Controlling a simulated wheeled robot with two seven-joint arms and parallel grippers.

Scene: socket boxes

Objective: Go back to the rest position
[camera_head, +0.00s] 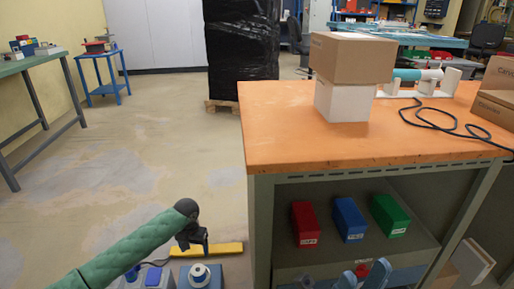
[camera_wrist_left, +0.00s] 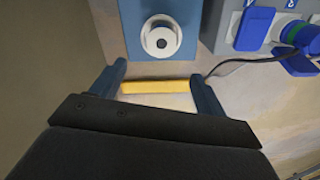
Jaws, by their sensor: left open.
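My left arm, in a green sleeve, comes in from the lower left of the head view. Its dark gripper (camera_head: 193,245) points down beside the workbench, above the floor. In the left wrist view the left gripper (camera_wrist_left: 158,80) is open, its two fingers wide apart with nothing held. A blue socket box (camera_wrist_left: 160,42) with a round white socket lies beyond the fingertips. It also shows at the bottom of the head view (camera_head: 200,276). A grey socket box (camera_wrist_left: 235,30) with blue covers is to its right.
The orange-topped workbench (camera_head: 280,130) stands right of the gripper, carrying stacked boxes (camera_head: 352,58) and a black cable. Red, blue and green bins (camera_head: 348,218) sit on its shelf. A yellow bar (camera_head: 228,249) lies low behind the gripper.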

